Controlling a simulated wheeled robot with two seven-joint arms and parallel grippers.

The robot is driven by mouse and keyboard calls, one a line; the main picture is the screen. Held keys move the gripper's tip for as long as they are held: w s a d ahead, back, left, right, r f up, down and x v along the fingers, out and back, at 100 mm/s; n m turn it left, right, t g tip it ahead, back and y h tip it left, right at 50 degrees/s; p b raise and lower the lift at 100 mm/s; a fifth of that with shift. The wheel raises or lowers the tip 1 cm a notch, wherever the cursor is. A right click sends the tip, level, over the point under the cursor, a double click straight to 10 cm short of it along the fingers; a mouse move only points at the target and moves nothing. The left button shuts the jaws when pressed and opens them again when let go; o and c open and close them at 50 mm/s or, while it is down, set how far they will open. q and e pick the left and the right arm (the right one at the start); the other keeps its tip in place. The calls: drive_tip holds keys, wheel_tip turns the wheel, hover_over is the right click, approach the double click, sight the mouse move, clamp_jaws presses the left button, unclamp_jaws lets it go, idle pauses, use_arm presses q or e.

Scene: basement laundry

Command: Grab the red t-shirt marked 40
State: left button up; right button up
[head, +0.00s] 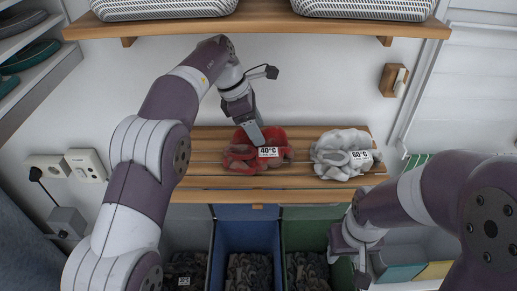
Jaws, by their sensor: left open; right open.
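The red t-shirt (240,160) lies crumpled on the slatted wooden shelf, with a white tag (268,152) reading 40°C on its front. My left gripper (256,140) points down at the red t-shirt from above, its fingertips at or just over the cloth behind the tag. It is open; whether it touches the cloth I cannot tell. My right gripper (350,265) is open and empty, low at the right in front of the bins, well away from the red t-shirt.
A white crumpled garment (335,150) tagged 60°C lies right of the red one on the wooden shelf (200,183). Below stand a blue bin (246,230) and a green bin (305,232) with dark cloth inside. An upper shelf (270,24) with baskets hangs above.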

use_arm(q)
drive_tip(key=shift+s, duration=0.1)
drive_tip(key=shift+f, duration=0.1)
clamp_jaws()
idle(0.4)
